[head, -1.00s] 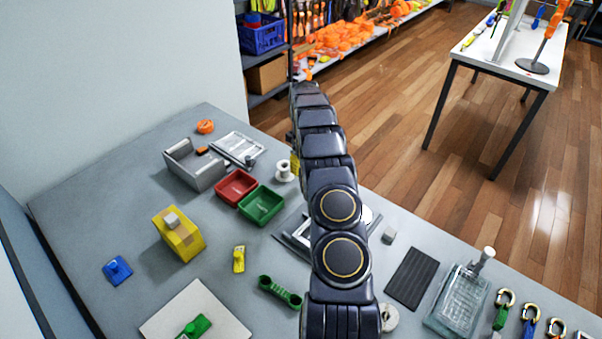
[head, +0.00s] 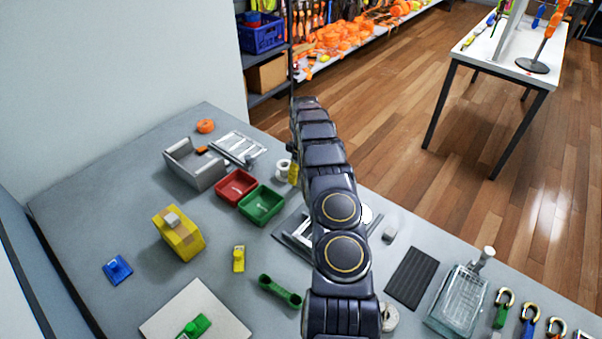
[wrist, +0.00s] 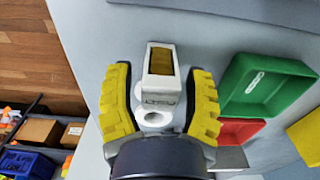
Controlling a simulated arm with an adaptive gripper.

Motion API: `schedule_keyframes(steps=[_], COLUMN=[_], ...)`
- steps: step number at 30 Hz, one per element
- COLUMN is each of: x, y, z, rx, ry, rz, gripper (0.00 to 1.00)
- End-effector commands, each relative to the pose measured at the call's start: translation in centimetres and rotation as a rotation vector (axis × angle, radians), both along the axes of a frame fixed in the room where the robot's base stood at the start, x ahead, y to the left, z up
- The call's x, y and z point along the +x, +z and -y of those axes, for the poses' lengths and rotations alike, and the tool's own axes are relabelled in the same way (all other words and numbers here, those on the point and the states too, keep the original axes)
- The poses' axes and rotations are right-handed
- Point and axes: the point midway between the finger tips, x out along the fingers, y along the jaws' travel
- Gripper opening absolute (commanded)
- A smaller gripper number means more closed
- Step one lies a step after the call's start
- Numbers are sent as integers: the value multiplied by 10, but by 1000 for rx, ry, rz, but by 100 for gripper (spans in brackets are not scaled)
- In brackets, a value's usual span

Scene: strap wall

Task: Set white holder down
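The white holder (wrist: 149,102) shows in the wrist view between my gripper's fingers. It has a rectangular opening with a yellow-brown inside and a round hole at its near end. My gripper (wrist: 162,74) is open, with one yellow ribbed finger on each side of the holder and a gap on both sides. The holder appears to rest on the grey table (wrist: 222,30). In the head view a white piece, probably the holder (head: 282,167), shows left of my arm beside a yellow fingertip. My arm hides most of the gripper there.
A red bin (head: 235,186) and a green bin (head: 262,204) stand close to the holder. A grey open box (head: 190,167) and a slatted metal tray (head: 238,146) lie farther left. A yellow block (head: 178,236) stands front left.

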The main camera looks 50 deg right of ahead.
Motion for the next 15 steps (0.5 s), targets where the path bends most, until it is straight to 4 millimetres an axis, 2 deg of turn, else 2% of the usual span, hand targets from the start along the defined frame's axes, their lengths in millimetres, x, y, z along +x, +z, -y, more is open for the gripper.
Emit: schedule_keyframes(steps=[4, 8, 11, 15], x=[0, 1, 1, 1], y=[3, 15, 29, 58], z=[0, 1, 0, 1], rx=[-1, -3, -4, -5], ry=[0, 0, 2, 2], rz=[0, 1, 1, 2], gripper=[52, 52, 52, 52])
